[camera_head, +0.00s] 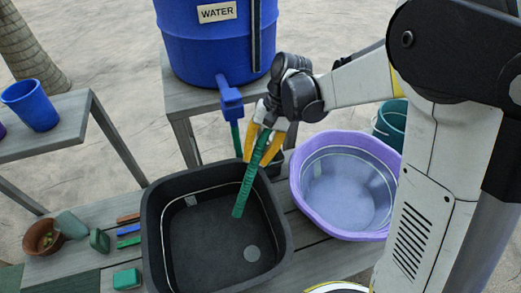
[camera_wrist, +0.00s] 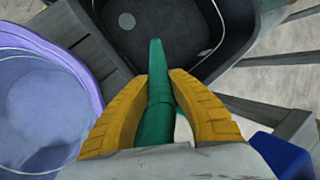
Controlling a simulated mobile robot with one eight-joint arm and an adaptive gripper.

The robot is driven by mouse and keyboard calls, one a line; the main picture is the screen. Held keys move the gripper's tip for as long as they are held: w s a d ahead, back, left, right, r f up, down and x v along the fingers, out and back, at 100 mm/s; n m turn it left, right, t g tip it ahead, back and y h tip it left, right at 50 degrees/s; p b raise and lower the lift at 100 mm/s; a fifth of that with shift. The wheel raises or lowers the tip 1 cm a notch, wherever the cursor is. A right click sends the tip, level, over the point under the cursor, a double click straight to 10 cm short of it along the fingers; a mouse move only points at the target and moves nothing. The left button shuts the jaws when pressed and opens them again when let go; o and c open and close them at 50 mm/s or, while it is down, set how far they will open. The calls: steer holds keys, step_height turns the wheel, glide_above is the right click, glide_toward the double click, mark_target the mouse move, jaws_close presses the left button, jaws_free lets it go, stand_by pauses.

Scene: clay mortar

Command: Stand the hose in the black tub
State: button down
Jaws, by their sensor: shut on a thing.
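My gripper (camera_head: 263,146) has yellow fingers and is shut on a green hose (camera_head: 246,185). The hose hangs down from the fingers at a tilt, its lower end over the inside of the black tub (camera_head: 153,215). I cannot tell whether that end touches the tub. In the wrist view the hose (camera_wrist: 156,70) runs between the two yellow fingers (camera_wrist: 160,105) toward the black tub (camera_wrist: 180,65). The tub is square with rounded corners, with a pale line around its inner wall and a light round spot on its floor.
A purple basin (camera_head: 300,190) stands right of the tub. A blue water barrel (camera_head: 205,50) with a tap (camera_head: 230,92) stands behind. Left of the tub lie a green block (camera_head: 127,279), small tools (camera_head: 128,230) and a brown pot (camera_head: 42,237). A blue cup (camera_head: 30,105) stands on another table.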

mark_target(259, 146)
steer(key=shift+s+b+x, duration=0.15)
steer(key=shift+b+x, duration=0.75)
steer(key=shift+x, duration=0.6)
steer(key=shift+s+b+x, duration=0.2)
steer(key=shift+b+x, duration=0.65)
steer(key=shift+x, duration=0.6)
steer(key=shift+r, duration=0.15)
steer(key=shift+c, duration=1.8)
jaws_free()
steer(key=shift+s+a+p+v, duration=0.1)
steer(key=shift+a+p+v, duration=0.05)
steer(key=shift+p+v, duration=2.1)
steer(key=shift+s+a+p+v, duration=0.15)
steer(key=shift+p+v, duration=1.25)
steer(key=shift+v, duration=1.7)
steer(key=shift+r, duration=0.15)
